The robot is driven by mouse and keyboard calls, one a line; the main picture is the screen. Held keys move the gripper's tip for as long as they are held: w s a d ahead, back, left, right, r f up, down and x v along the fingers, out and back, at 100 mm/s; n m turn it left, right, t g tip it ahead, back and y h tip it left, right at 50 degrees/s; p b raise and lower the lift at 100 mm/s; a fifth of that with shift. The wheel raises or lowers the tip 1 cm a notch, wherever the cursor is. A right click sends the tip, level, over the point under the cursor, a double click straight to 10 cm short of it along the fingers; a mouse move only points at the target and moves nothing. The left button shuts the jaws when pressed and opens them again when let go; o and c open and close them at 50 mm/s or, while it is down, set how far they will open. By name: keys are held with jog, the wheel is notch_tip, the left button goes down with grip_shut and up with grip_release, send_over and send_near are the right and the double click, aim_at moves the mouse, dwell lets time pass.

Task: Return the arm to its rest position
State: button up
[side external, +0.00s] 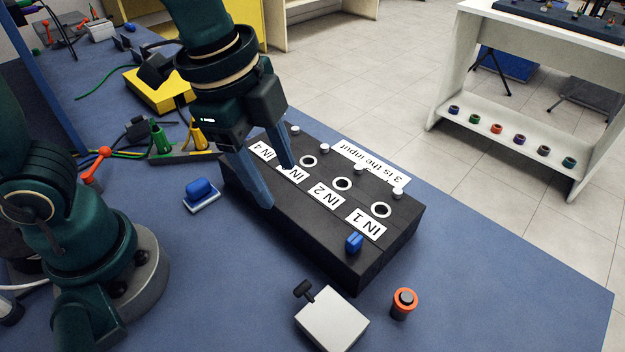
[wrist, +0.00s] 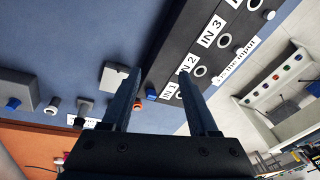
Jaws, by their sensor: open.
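My gripper (side external: 281,187) is open and empty, with its two fingers apart and pointing down. In the side view it overlaps the near edge of the black input box (side external: 345,262), by the IN 3 and IN 4 labels. I cannot tell how far its tips are above the box. In the wrist view my gripper (wrist: 158,73) shows nothing between its fingers but the table and box edge. The box carries labels IN 1 to IN 4, white-ringed sockets, small white knobs and a card reading "3 is the input". A blue piece (side external: 354,243) sits at its IN 1 end.
A blue switch on a white base (side external: 201,195) lies left of the box. A grey box with a black knob (side external: 331,320) and an orange-black cylinder (side external: 403,303) stand in front. A yellow box (side external: 158,92) and cables lie behind. The blue table's right front is clear.

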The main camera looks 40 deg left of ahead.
jog(key=s+a+n+t, duration=0.1)
jog(key=s+a+n, duration=0.1)
jog(key=a+n, duration=0.2)
jog(key=s+a+r+n+t+y, duration=0.1)
jog(key=s+a+n+t, duration=0.1)
jog(key=a+n, duration=0.3)
jog(key=s+n, duration=0.1)
jog(key=n, duration=0.3)
jog(key=shift+r+n, duration=0.25)
jog(key=shift+n, duration=0.15)
